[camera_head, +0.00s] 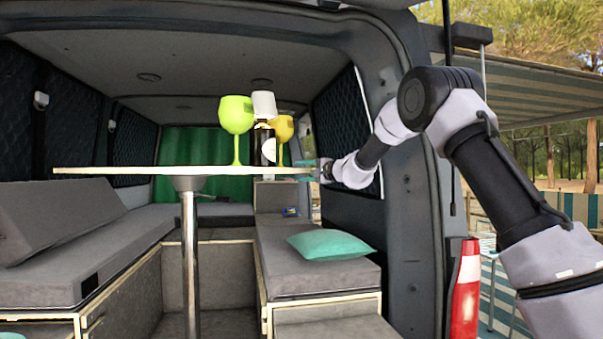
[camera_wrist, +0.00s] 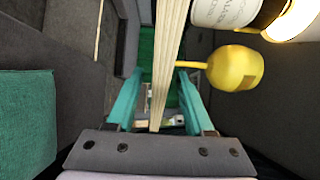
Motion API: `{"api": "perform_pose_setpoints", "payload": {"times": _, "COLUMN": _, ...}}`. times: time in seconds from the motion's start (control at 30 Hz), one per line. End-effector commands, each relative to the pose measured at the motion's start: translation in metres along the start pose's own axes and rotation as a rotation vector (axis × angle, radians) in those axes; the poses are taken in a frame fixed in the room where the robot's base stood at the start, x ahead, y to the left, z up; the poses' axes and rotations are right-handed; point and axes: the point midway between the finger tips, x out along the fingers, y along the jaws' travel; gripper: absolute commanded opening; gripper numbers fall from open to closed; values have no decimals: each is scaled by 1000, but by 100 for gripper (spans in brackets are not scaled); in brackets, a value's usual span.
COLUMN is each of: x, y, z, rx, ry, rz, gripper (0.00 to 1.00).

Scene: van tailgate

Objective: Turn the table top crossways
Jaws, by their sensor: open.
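The table top (camera_head: 120,171) is a thin pale board seen nearly edge-on, standing on a single metal leg (camera_head: 190,260) inside the van. Its long side runs left to right in the head view. My gripper (camera_head: 318,170) is at the right end of the board. In the wrist view, the teal fingers of my gripper (camera_wrist: 158,98) are open on either side of the board's edge (camera_wrist: 168,60). Gaps show between the fingers and the board. My arm reaches in from the right.
A green goblet (camera_head: 236,115), a dark bottle (camera_head: 264,146) with a white cup (camera_head: 264,104) above it, and a yellow goblet (camera_head: 282,128) stand on the table top. Grey benches flank the leg. A teal cushion (camera_head: 331,244) lies on the right bench. The van's door pillar is beside my arm.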

Motion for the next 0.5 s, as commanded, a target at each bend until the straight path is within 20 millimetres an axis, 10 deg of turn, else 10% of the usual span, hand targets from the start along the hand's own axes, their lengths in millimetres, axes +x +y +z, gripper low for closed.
{"api": "perform_pose_setpoints", "payload": {"times": 0.33, "x": 6, "y": 0, "z": 0, "rx": 0, "ry": 1, "rz": 0, "gripper": 52}}
{"api": "perform_pose_setpoints", "payload": {"times": 0.5, "x": 5, "y": 0, "z": 0, "rx": 0, "ry": 1, "rz": 0, "gripper": 0}}
